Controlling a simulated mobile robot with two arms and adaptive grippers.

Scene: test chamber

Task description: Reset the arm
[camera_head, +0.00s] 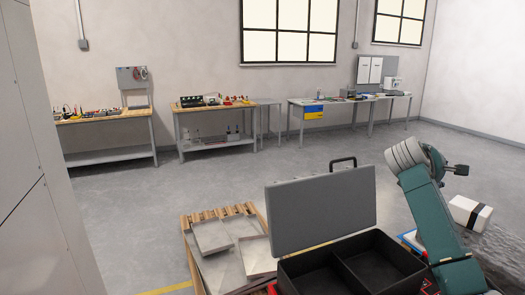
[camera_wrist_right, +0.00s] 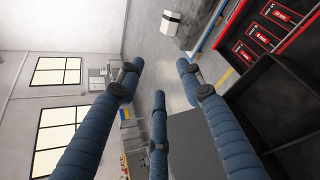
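My right arm (camera_head: 435,215) is teal and rises from the lower right in the head view, bent at a grey joint to the right of the open case. My right gripper (camera_wrist_right: 159,75) shows in the right wrist view as three blue fingers spread apart, with nothing between them. In the head view its fingers cannot be made out clearly. My left arm and left gripper are in neither view.
A black two-compartment case (camera_head: 345,262) with its grey lid (camera_head: 322,210) raised stands close in front, beside my right arm. Metal trays (camera_head: 212,237) lie on wooden slats left of it. A white box (camera_head: 470,212) is right of the arm. Workbenches (camera_head: 215,107) line the far wall; floor between is clear.

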